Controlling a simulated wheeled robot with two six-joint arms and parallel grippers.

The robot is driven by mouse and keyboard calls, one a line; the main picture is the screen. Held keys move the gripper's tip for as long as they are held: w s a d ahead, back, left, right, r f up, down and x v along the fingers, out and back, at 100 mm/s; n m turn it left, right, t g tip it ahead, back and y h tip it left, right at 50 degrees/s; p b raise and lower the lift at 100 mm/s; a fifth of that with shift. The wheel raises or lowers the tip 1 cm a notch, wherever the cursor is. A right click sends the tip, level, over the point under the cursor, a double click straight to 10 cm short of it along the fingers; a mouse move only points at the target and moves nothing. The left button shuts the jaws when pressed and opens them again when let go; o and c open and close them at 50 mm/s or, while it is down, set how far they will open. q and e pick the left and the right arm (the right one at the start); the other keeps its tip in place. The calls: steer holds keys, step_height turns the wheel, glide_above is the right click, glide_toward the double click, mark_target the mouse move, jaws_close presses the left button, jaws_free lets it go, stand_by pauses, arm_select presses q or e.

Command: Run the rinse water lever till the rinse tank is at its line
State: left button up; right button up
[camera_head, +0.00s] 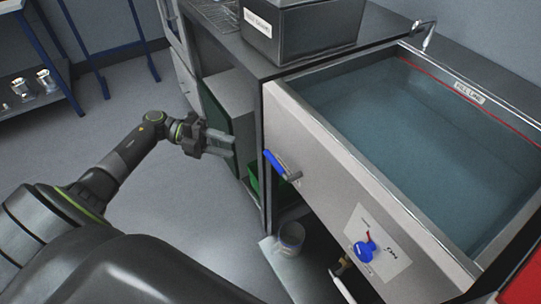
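The rinse tank (357,191) is a grey steel basin on the right, holding bluish water (420,140). A red line (431,73) with a "FILL LINE" label (469,92) runs along its far inner wall. The water surface looks a little below that line. A lever with a blue grip (274,161) sits on the tank's front panel near its left end. My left gripper (233,142) is left of the lever, apart from it and touching nothing visible. My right gripper is out of view.
A blue valve handle (366,250) sits on a labelled plate lower on the panel. A faucet (428,36) stands at the tank's back edge. A dark labelled box (302,32) is on the counter. A green bin (256,182) and a can (290,239) are below.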

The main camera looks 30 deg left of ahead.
mark_target(271, 157)
arm_select(q)
steer(key=p+x, duration=0.1)
steer(key=x, duration=1.2)
steer(key=shift+p, duration=0.4)
steer(key=shift+a, duration=0.1)
jaws_close()
